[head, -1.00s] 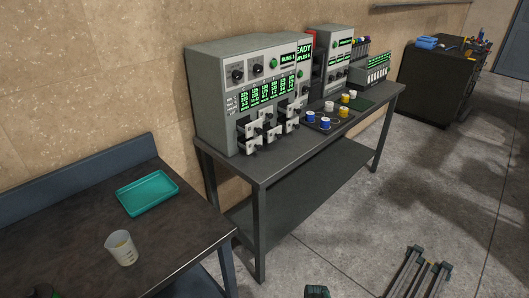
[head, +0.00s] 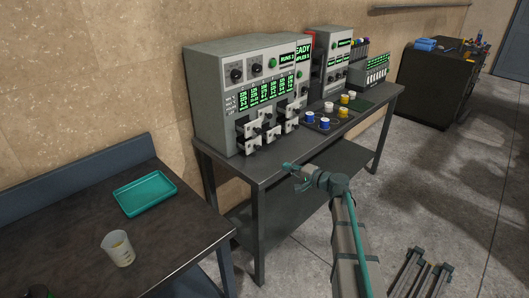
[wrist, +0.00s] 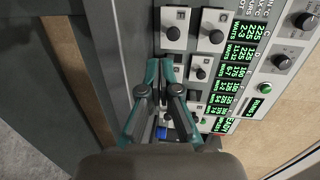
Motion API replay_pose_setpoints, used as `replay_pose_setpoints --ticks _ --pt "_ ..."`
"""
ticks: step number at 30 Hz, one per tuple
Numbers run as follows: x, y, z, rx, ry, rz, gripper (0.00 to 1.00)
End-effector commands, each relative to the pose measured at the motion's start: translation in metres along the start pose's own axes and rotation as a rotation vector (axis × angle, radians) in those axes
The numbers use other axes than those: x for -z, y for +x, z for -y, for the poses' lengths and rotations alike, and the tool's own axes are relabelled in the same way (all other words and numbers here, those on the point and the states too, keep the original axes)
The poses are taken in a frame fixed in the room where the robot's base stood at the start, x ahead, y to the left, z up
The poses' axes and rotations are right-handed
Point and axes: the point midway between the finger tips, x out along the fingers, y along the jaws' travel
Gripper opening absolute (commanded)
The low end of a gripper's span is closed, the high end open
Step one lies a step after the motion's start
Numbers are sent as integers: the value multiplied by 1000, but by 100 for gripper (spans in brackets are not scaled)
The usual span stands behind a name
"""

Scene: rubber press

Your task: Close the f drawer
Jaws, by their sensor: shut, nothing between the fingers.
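The grey machine (head: 215,105) on the bench has two rows of small white drawers with dark knobs. They show in the head view (head: 271,133) and stick out by differing amounts. I cannot tell for sure which is the f drawer; the letters are too small. In the wrist view the picture is turned sideways, with one drawer (wrist: 174,20) at the top, beside another (wrist: 212,25). My gripper (head: 289,165) is shut and empty, in front of and below the drawers, near the bench's front edge. In the wrist view its fingers (wrist: 165,72) point towards the drawers and hide part of some.
The dark bench (head: 268,172) carries the machine and, to its right, a tray with several blue, white and yellow cups (head: 324,123). Other machines (head: 334,62) stand behind. A nearer table at left holds a teal tray (head: 145,193) and a beaker (head: 118,248).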

Motion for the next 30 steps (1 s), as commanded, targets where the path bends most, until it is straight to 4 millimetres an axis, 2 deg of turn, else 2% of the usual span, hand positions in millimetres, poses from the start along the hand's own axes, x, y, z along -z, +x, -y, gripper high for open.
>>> replay_pose_setpoints --ticks 4,11,24,30 --pt "10 2 14 72 44 -34 0" --pt "14 17 18 81 46 -46 0" --pt "18 98 25 80 46 -44 0" --pt "19 126 27 79 45 -45 0"
